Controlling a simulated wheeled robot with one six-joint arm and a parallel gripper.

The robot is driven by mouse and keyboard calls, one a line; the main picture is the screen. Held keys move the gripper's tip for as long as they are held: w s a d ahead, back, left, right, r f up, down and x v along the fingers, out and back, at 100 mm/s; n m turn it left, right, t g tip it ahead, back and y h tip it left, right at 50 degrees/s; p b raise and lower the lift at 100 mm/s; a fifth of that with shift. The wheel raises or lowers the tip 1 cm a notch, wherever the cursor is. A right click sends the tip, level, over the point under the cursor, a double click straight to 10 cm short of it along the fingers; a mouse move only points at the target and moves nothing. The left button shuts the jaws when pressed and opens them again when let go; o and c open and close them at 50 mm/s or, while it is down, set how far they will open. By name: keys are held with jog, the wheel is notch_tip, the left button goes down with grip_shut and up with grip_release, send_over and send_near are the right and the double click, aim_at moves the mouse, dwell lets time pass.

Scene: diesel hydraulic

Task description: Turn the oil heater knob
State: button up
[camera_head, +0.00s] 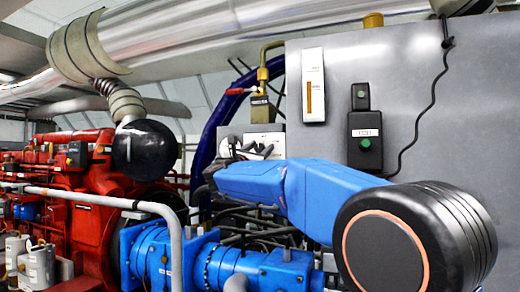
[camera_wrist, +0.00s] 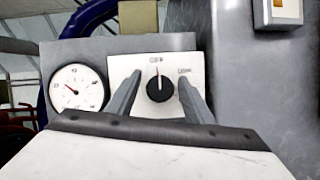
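The oil heater knob (camera_wrist: 160,90) is a round black knob on a white plate (camera_wrist: 116,70). Its pointer mark points about straight up, between printed labels that are too small to read. My gripper (camera_wrist: 159,79) is open, with one grey finger to the left of the knob and the other to the right. Gaps show between the fingers and the knob in the wrist view; I cannot tell how far in front of the plate the tips are. In the head view my gripper (camera_head: 238,150) is in front of the white plate (camera_head: 265,139), and the knob cannot be made out.
A round white gauge (camera_wrist: 78,89) is left of the knob. A red-handled valve (camera_head: 240,91) is above the panel. A white gauge strip (camera_head: 313,86) and a green-button box (camera_head: 365,140) are on the grey cabinet (camera_head: 420,90). A grey rail (camera_head: 110,201) crosses the lower left.

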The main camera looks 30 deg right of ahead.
jog(key=c, duration=0.9)
jog(key=shift+m, duration=0.6)
jog(key=m+g, duration=0.2)
jog(key=m, duration=0.1)
jog(key=m+g, duration=0.2)
jog(key=m, duration=0.2)
jog(key=shift+m+h, duration=0.3)
jog(key=shift+h, duration=0.1)
jog(key=m+g, duration=0.1)
jog(key=m, duration=0.2)
jog(key=m+g+y, duration=0.1)
jog(key=m, duration=0.2)
jog(key=shift+f+g, duration=0.15)
jog(key=shift+g, duration=0.15)
jog(key=shift+m, duration=0.3)
jog(key=o, duration=1)
jog(key=shift+s, duration=0.1)
jog(key=shift+a, duration=0.1)
